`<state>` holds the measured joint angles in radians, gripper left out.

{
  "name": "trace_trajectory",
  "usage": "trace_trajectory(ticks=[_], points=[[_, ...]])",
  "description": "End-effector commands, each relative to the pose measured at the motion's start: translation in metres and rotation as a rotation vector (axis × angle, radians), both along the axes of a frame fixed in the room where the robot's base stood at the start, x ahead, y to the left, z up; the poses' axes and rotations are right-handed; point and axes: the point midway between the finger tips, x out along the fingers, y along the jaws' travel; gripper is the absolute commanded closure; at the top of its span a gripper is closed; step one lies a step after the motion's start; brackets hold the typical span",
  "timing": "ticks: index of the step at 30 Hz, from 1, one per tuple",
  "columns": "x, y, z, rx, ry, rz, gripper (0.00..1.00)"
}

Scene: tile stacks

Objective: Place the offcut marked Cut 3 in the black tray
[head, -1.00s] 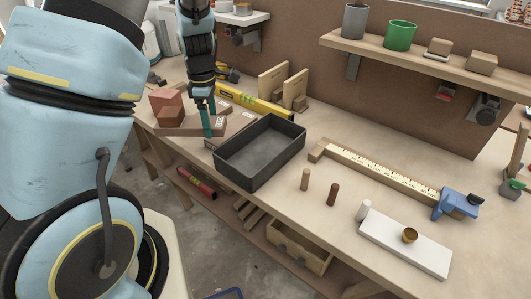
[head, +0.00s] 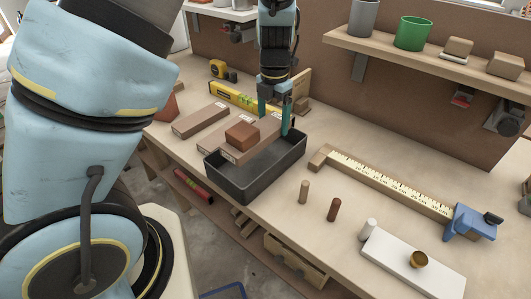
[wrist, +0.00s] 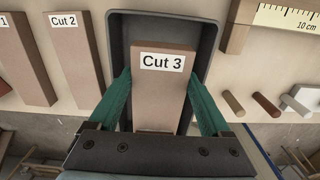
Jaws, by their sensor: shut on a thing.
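The offcut marked Cut 3 (wrist: 160,90) is a flat brown board with a white label; it also shows in the head view (head: 265,137). My gripper (head: 275,112) points down and is shut on its sides, with a green finger on either side in the wrist view (wrist: 160,95). The offcut is over the black tray (head: 256,190), whose rim surrounds its far end in the wrist view (wrist: 208,50). I cannot tell whether it touches the tray. My gripper's palm hides that end in the wrist view.
The Cut 2 offcut (wrist: 58,65) lies left of the tray. A yellow level (head: 230,95) lies behind. Short pegs (head: 304,190) and a measuring rule (head: 385,180) are to the right. The bench's front edge is close to the tray.

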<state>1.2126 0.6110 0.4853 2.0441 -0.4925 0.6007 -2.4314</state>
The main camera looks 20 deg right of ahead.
Motion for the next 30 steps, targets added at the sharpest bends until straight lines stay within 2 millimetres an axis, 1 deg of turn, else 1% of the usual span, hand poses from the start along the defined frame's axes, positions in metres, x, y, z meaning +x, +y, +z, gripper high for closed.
trace_trajectory(ticks=[1,3,6,11,14,18,21,29,30], points=[[0.000,0.002,-0.011,0.004,0.003,0.004,1.00],[0.000,0.002,-0.023,0.003,0.003,0.002,1.00],[0.000,0.001,-0.037,0.002,0.003,0.002,1.00],[0.000,0.001,-0.048,0.000,0.001,-0.001,1.00],[0.000,0.002,-0.059,0.002,0.002,0.001,1.00],[0.000,0.002,-0.078,0.002,0.003,0.001,1.00],[0.000,0.001,-0.083,0.000,0.000,-0.001,1.00],[0.000,0.001,-0.084,0.000,0.000,-0.001,1.00],[0.000,0.001,-0.085,0.001,0.000,-0.002,0.17]])
